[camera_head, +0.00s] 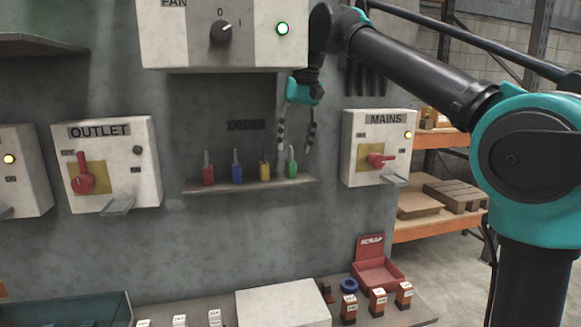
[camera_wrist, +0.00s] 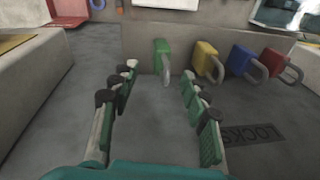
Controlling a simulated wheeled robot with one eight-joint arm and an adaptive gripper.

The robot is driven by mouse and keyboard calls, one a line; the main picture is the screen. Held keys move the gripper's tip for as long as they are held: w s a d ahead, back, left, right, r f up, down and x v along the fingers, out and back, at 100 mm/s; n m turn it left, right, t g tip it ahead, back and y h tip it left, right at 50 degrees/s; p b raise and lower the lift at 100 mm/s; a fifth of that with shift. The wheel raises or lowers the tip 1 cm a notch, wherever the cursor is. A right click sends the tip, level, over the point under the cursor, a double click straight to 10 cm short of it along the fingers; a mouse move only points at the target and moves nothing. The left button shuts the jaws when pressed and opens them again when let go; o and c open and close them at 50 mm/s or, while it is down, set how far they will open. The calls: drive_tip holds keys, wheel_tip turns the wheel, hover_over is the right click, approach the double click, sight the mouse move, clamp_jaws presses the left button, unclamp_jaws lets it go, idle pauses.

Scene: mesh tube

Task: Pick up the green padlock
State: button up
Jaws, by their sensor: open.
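The green padlock (camera_head: 291,168) stands at the right end of a small shelf (camera_head: 240,187) under the LOCKS label, its shackle upward. My gripper (camera_head: 295,148) is in front of the wall just above the green padlock, pointing down, with its fingers apart and nothing between them. In the wrist view the green padlock (camera_wrist: 162,55) lies ahead, beyond the fingertips and between the lines of the two fingers (camera_wrist: 161,82). The shackle tip points back toward my gripper. Contact with the padlock is not visible.
Yellow (camera_head: 264,170), blue (camera_head: 237,173) and red (camera_head: 208,175) padlocks stand left of the green one on the shelf. The MAINS box (camera_head: 378,135) juts out to the right, and a FAN box (camera_head: 240,50) hangs above. A bench below holds a red SCRAP bin (camera_head: 375,272).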

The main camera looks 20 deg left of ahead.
sight(292, 153)
drive_tip(key=shift+a+f, duration=0.2)
drive_tip(key=shift+f, duration=0.7)
drive_tip(key=shift+a+f, duration=0.2)
drive_tip(key=shift+f, duration=0.7)
drive_tip(key=shift+c, duration=0.5)
clamp_jaws()
